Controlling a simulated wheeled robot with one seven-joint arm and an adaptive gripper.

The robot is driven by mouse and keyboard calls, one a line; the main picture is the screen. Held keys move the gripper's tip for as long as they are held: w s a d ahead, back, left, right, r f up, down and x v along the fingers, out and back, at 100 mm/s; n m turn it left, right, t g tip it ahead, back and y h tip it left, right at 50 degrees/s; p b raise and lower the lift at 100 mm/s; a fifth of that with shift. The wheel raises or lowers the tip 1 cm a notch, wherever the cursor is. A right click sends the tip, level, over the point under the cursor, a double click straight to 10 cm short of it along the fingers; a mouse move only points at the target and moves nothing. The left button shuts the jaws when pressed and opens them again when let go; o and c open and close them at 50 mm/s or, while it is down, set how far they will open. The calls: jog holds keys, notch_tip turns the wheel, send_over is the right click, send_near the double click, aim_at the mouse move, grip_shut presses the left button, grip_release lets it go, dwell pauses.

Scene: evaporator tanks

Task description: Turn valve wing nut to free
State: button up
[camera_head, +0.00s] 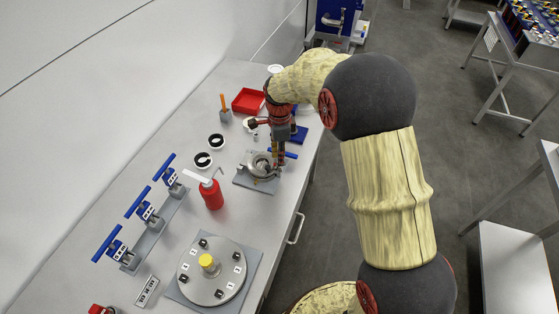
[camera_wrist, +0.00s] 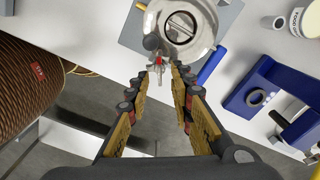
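The round metal valve (camera_head: 260,164) sits on a grey square plate (camera_head: 243,182) on the bench, and its round metal body (camera_wrist: 178,30) fills the top of the wrist view. A small silver piece (camera_wrist: 139,84), which may be the wing nut, shows beside my left fingertip, with a red spot close by. Its exact form is partly hidden by the finger. My gripper (camera_wrist: 165,72) points at the valve's near edge, its fingers apart with a gap between them. In the head view my gripper (camera_head: 277,163) is over the valve's right side. I cannot tell whether a finger touches it.
A blue bar (camera_wrist: 212,62) lies right of the valve. A blue fixture (camera_wrist: 262,97) and a white cup (camera_wrist: 305,20) stand further right. The red bottle (camera_head: 211,193), black-rimmed cups (camera_head: 204,160), blue-handled valves (camera_head: 146,212) and round plate (camera_head: 212,272) occupy the bench.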

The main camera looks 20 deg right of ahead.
jog(key=shift+f, duration=1.3)
jog(key=shift+c, duration=0.9)
jog(key=c, duration=0.4)
grip_shut()
